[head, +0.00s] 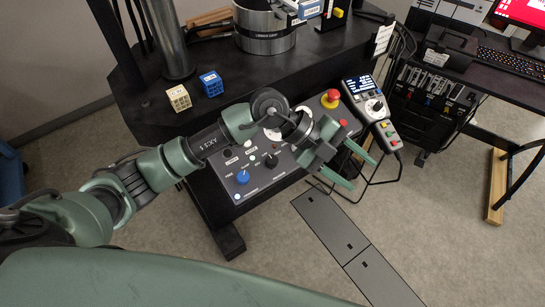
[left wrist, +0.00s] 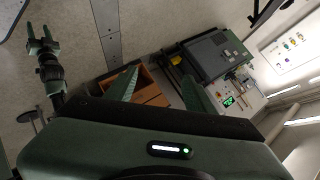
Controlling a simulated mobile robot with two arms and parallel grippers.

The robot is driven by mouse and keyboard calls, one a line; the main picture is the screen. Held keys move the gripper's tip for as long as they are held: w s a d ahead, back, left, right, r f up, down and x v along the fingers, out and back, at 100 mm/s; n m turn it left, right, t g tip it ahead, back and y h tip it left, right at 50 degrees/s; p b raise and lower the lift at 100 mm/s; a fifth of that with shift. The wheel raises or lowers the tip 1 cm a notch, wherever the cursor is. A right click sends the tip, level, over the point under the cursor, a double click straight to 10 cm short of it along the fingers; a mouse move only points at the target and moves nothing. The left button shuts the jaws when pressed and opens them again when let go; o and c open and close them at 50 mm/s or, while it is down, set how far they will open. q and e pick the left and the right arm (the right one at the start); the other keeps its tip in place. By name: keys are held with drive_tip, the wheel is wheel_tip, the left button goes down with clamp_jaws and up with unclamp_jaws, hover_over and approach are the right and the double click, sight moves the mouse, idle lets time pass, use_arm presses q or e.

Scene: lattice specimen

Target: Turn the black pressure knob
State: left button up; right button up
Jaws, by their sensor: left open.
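The control panel (head: 258,187) on the front of the black bench carries a small black knob (head: 271,160) near its middle, which I take to be the pressure knob. The labels are too small to read surely. My left gripper (head: 363,174) is open and empty, reaching over the panel's right side with its fingers past the panel edge. The knob is left of it, apart from the fingers. My left forearm hides part of the panel. In the left wrist view the open fingers (left wrist: 160,88) show nothing between them up close. My right gripper (left wrist: 43,45) appears small there.
The panel also has a blue knob (head: 242,177) and a red mushroom button (head: 331,97). A handheld pendant (head: 371,110) hangs at its right, with a looping cable. Open floor lies right of the panel.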

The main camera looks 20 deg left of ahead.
use_arm(q)
drive_tip(key=w+a+f+n+y, duration=0.1)
drive_tip(key=w+a+f+y, duration=0.15)
drive_tip(key=a, duration=0.25)
drive_tip(key=w+a+f+y, duration=0.1)
drive_tip(key=a+f+y, duration=0.25)
drive_tip(key=a, duration=0.25)
drive_tip(key=n+y, duration=0.2)
drive_tip(key=y, duration=0.3)
hover_over(272, 159)
drive_tip(key=shift+s+d, duration=0.1)
drive_tip(key=shift+a+f+n, duration=0.15)
drive_tip(key=shift+a+n, duration=0.15)
drive_tip(key=shift+t, duration=0.3)
drive_tip(key=f+p, duration=0.1)
drive_tip(key=f, duration=0.6)
drive_tip(key=shift+d+f, duration=0.15)
drive_tip(key=shift+d, duration=0.05)
clamp_jaws()
